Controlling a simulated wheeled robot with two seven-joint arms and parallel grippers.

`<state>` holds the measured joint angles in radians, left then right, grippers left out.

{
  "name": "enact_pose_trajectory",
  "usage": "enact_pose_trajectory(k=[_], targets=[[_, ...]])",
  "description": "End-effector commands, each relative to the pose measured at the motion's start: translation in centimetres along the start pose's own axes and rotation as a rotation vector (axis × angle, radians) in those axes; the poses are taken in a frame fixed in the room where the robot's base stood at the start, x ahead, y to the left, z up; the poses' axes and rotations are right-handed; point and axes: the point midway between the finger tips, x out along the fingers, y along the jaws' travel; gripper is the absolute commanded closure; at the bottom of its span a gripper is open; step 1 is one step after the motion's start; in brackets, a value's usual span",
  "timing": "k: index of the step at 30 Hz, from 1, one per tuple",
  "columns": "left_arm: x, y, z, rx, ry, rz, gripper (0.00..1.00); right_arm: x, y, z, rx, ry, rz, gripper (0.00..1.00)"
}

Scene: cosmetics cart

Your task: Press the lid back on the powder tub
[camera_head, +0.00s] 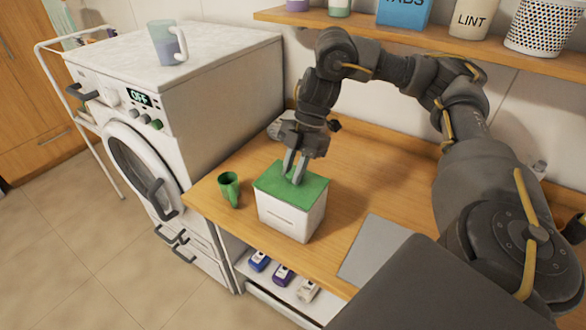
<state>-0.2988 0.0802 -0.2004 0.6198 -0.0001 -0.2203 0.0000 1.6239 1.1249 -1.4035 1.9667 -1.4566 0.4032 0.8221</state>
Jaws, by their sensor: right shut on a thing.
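The powder tub (288,218) is a white box standing on the wooden counter. Its flat green lid (268,178) lies over the tub's top. Whether the lid sits fully flush all round cannot be told from here. My right gripper (294,174) reaches down from above, with its fingers at the middle of the lid. It is shut on the lid, and the fingers hide the part they hold. My left gripper is not in view.
The washing machine (170,105), with a jug (163,45) on top, is at left. Small bottles (282,274) sit on a lower shelf. A wall shelf (420,36) holds containers.

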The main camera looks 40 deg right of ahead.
Motion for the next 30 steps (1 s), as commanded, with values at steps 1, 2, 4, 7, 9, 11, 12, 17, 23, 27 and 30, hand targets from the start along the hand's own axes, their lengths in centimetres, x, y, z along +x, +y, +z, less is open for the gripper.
enact_pose_trajectory(k=[1, 2, 4, 7, 9, 11, 12, 17, 23, 27, 30], targets=[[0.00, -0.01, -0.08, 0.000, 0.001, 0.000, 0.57, 0.00, 0.00, 0.00, 0.000, 0.000, 0.000, 0.99], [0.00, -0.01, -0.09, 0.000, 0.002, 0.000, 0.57, 0.00, 0.00, -0.01, 0.000, 0.000, 0.000, 0.99], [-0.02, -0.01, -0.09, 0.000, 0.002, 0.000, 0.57, -0.01, 0.00, -0.01, 0.000, 0.000, 0.000, 0.99], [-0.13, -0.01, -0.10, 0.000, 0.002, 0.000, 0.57, -0.05, -0.01, -0.02, 0.000, 0.000, 0.000, 0.99], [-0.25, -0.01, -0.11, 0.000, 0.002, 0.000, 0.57, -0.09, -0.02, -0.04, 0.000, 0.000, 0.000, 0.99], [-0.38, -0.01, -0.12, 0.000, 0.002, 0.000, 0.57, -0.13, -0.03, -0.06, 0.000, 0.001, 0.000, 0.99], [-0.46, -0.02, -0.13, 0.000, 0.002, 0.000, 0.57, -0.15, -0.04, -0.06, 0.000, 0.001, 0.000, 0.99], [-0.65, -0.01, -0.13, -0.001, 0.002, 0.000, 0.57, -0.10, -0.08, -0.03, 0.000, 0.001, -0.001, 0.99], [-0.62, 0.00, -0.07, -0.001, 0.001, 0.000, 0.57, -0.06, -0.06, -0.02, 0.000, 0.000, 0.000, 0.99], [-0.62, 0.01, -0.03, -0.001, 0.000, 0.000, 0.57, -0.06, -0.05, -0.02, 0.000, 0.000, 0.000, 0.99], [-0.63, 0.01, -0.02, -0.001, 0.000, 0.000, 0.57, -0.07, -0.04, -0.03, 0.000, 0.000, 0.000, 0.99]])
